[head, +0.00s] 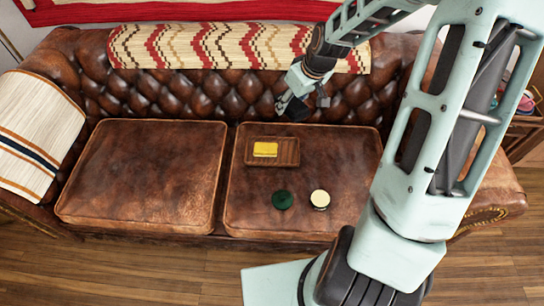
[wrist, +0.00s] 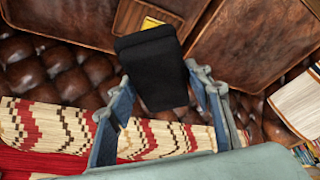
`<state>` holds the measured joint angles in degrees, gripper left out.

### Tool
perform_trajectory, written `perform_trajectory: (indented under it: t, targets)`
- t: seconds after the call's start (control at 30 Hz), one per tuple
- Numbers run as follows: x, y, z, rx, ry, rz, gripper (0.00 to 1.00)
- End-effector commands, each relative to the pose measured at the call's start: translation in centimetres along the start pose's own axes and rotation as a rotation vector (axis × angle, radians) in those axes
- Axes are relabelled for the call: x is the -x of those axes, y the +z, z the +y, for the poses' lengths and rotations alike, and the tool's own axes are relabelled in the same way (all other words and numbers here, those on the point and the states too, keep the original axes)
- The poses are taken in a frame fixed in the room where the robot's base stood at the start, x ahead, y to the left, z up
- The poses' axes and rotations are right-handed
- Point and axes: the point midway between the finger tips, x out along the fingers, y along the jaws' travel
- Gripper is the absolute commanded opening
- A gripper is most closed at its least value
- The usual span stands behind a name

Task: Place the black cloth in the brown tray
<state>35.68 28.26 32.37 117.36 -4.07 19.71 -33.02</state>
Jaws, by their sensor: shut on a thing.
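My gripper (head: 290,104) is above the back of the right seat cushion, near the tufted backrest. In the wrist view my gripper (wrist: 158,80) is shut on the black cloth (wrist: 152,58), a flat dark piece held between the fingertips. In the head view the cloth (head: 298,110) shows only as a small dark shape. The brown tray (head: 289,153) lies on the right cushion, below and in front of my gripper. The wrist view shows part of the tray (wrist: 128,20); the cloth hides some of it. A yellow item (head: 265,149) lies in the tray's left part.
A dark green round thing (head: 282,200) and a cream round thing (head: 320,199) sit on the right cushion in front of the tray. The left cushion (head: 140,175) is clear. A patterned blanket (head: 200,45) hangs over the backrest, and a striped one (head: 38,130) over the left arm.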

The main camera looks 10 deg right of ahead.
Motion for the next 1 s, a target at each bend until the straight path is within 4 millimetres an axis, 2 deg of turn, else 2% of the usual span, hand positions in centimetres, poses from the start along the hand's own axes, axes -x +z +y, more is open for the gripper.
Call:
perform_trajectory:
  t: [0.03,0.27,0.5,0.6,0.8,0.9,1.0]
  targets:
    - [-2.9,0.6,0.7,0.032,-0.021,0.0,0.2]
    - [-11.0,1.2,4.0,0.214,-0.095,0.002,0.2]
    - [-18.8,2.9,8.7,0.364,-0.155,0.003,0.2]
    - [-21.1,3.7,10.7,0.405,-0.172,0.003,0.2]
    - [-23.6,4.9,13.2,0.45,-0.188,0.0,0.2]
    - [-24.1,5.0,13.5,0.46,-0.191,0.0,0.2]
    - [-25.1,4.4,12.6,0.464,-0.194,-0.001,0.2]
